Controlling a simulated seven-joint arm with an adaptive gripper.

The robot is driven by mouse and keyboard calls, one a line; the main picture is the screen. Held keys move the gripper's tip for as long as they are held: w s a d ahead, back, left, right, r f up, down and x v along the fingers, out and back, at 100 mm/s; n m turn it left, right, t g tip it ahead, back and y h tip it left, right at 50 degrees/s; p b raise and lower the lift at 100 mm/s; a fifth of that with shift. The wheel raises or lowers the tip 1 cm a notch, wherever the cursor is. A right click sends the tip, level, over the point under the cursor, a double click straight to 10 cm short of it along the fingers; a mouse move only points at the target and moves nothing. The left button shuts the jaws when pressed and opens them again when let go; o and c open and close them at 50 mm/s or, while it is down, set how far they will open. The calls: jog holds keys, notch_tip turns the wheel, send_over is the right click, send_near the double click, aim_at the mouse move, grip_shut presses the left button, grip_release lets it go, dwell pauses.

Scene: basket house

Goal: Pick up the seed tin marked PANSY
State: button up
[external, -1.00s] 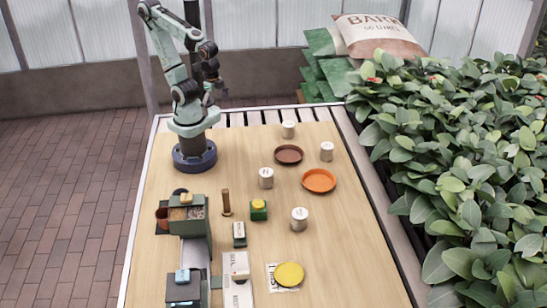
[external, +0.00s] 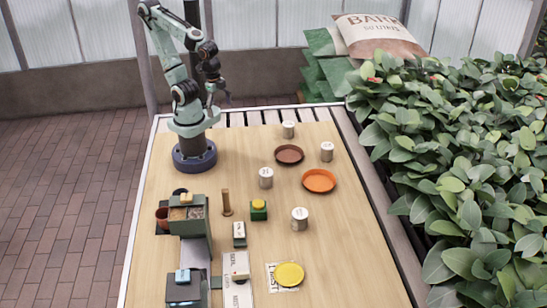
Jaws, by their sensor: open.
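Several pale seed tins stand upright on the wooden table in the external view. One tin (external: 288,129) is at the far edge, one tin (external: 327,151) is at the far right, one tin (external: 265,177) is near the middle, and one tin (external: 299,219) is nearer the camera. Their labels are too small to read, so I cannot tell which is marked PANSY. My gripper (external: 222,98) is open and empty, up by the far left of the table, beside my arm and apart from every tin.
A brown saucer (external: 289,154) and an orange saucer (external: 318,181) lie between the tins. A green block with a yellow top (external: 259,209), a wooden post (external: 226,203) and a yellow disc (external: 289,275) stand nearer. Green containers (external: 187,225) fill the near left. Leafy plants (external: 460,170) border the right.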

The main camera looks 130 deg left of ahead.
jog(key=w+m+t, duration=0.3)
jog(key=w+t, duration=0.1)
jog(key=w, duration=0.6)
send_over(265, 171)
jog(key=w+d, duration=0.2)
jog(key=w, duration=0.1)
notch_tip(265, 171, down, 10)
jog(key=r, duration=0.1)
jog(key=s+f+g, duration=0.1)
jog(key=f, duration=0.1)
jog(key=s+a+f+g, duration=0.1)
jog(key=f, duration=0.2)
jog(key=s+a+f+g+h, duration=0.1)
jog(key=f, duration=0.2)
jog(key=shift+s+f, duration=0.2)
jog(key=shift+s, duration=0.05)
jog(key=f, duration=0.4)
jog(key=w+f, duration=0.1)
jog(key=f, duration=0.1)
jog(key=shift+f, duration=0.2)
jog(key=c, duration=1.2)
